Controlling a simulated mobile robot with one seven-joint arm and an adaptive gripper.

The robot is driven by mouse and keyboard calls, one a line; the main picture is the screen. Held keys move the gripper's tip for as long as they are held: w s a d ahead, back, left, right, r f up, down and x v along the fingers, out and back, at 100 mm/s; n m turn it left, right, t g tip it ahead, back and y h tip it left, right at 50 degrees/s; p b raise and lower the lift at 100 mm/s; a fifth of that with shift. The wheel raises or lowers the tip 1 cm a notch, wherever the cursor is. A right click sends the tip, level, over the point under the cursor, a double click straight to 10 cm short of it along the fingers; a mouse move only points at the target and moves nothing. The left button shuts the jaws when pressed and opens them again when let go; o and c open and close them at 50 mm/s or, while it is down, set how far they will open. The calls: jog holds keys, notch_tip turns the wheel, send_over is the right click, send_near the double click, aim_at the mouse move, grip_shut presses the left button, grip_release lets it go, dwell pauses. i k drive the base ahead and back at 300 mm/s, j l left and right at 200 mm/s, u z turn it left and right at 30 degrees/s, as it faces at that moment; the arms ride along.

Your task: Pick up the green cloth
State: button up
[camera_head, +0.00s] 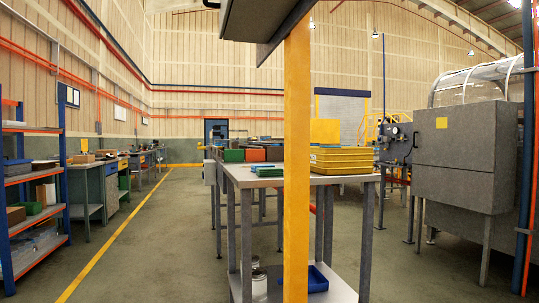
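My gripper is not in view.
A yellow post (297,170) stands close in front, across the table. Stacked yellow trays (343,160) sit on the table's right. A blue tray (317,279) lies on its lower shelf. Shelving (36,180) stands left, a grey machine (455,157) right. The left aisle floor (165,240) is clear.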

aim_at(261, 172)
jog(key=i+j, duration=0.2)
jog(key=i, duration=0.2)
jog(key=i+j, duration=0.15)
jog(key=i, duration=0.3)
jog(key=z, duration=0.05)
